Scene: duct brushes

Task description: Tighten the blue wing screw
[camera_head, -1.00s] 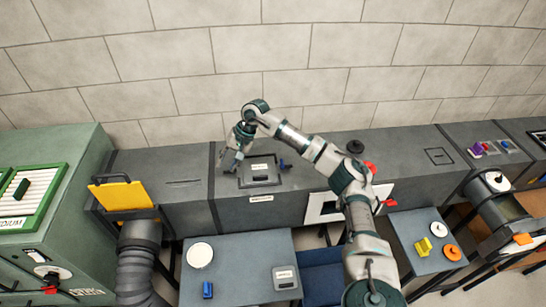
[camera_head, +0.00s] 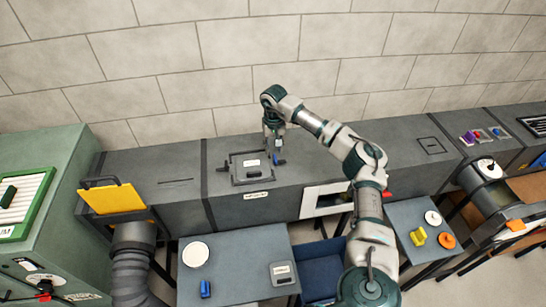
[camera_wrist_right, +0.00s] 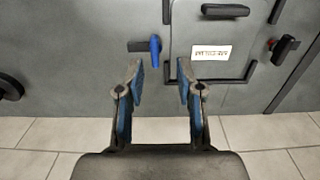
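The blue wing screw (camera_head: 281,161) is at the right edge of a dark hatch cover (camera_head: 238,180) on top of the grey duct. In the right wrist view the blue wing screw (camera_wrist_right: 155,47) points along the fingers, beside the hatch cover (camera_wrist_right: 232,60). My right gripper (camera_head: 274,152) is over that edge of the hatch, close to the screw. In the wrist view the right gripper (camera_wrist_right: 160,70) is open and empty; the screw appears in the gap just beyond its fingertips, apart from them. My left gripper is not in view.
A black and red knob (camera_wrist_right: 284,45) sits on the hatch's other side, and the hatch has a black handle (camera_wrist_right: 225,11). A grey table (camera_head: 230,262) stands in front of the duct. A yellow flap (camera_head: 112,199) is at left. The stone wall is behind.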

